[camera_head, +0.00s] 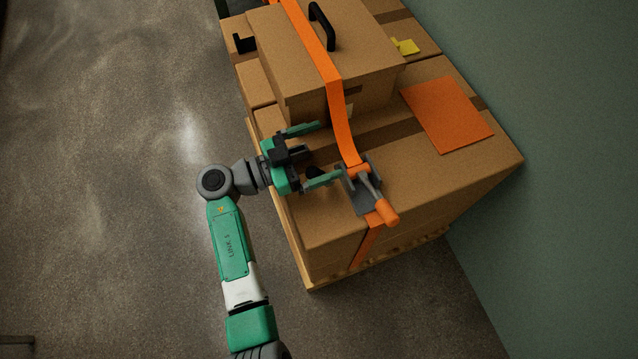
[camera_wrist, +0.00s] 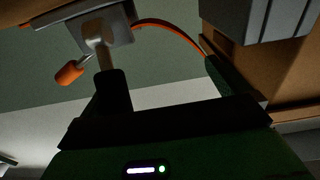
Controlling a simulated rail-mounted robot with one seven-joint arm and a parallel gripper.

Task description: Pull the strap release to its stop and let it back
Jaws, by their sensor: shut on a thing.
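The strap release is a grey ratchet (camera_head: 363,192) on the near box, with a lever ending in an orange grip (camera_head: 386,212). An orange strap (camera_head: 341,120) runs into it from the upper box. In the wrist view the grey ratchet body (camera_wrist: 112,30) and orange grip (camera_wrist: 69,73) show at upper left. My gripper (camera_head: 330,150) is at the ratchet's left, its two green fingers well apart. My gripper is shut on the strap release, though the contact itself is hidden.
Cardboard boxes (camera_head: 430,185) are stacked on a pallet (camera_head: 318,284). The upper box has a black handle (camera_head: 322,26). An orange sheet (camera_head: 447,115) lies right of the strap.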

